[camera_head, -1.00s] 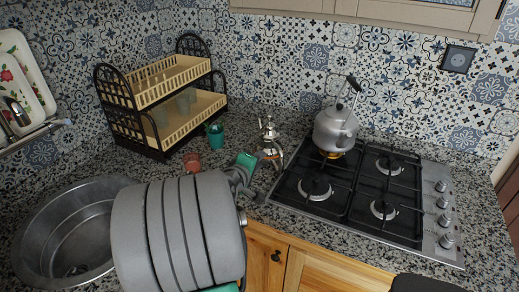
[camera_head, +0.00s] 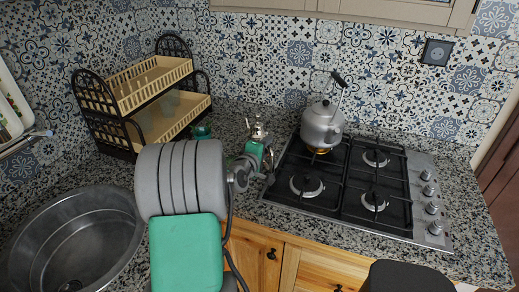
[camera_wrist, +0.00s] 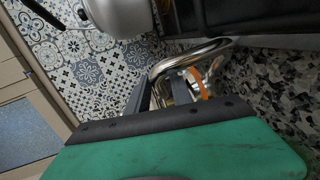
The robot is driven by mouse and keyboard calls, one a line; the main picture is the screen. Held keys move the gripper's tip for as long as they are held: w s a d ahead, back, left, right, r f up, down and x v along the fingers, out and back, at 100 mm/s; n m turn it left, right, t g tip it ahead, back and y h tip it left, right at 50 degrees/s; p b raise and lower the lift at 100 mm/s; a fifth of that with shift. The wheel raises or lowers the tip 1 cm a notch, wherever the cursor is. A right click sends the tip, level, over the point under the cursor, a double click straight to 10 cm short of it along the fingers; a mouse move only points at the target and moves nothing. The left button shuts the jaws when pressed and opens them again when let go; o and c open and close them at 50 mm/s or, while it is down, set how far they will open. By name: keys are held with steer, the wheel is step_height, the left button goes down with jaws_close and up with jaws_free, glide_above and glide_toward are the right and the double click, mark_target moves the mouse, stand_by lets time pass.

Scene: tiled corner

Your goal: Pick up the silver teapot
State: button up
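The small silver teapot (camera_head: 258,129) stands on the granite counter, left of the stove. In the head view only its upper part shows clearly; my arm and gripper cover the lower part. My gripper (camera_head: 264,164) is low, right at the near side of the teapot. In the wrist view the shiny curved metal of the teapot (camera_wrist: 188,57) lies at the fingertips of my gripper (camera_wrist: 178,88). Whether the fingers touch or enclose it cannot be made out. A larger grey kettle (camera_head: 322,125) sits on the back left burner.
The gas stove (camera_head: 350,184) is close on the right. A two-tier dish rack (camera_head: 150,100) and a green cup (camera_head: 201,131) stand to the left. A round sink (camera_head: 75,235) is at front left. The tiled wall is behind.

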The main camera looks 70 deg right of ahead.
jaws_close()
stand_by(1.2)
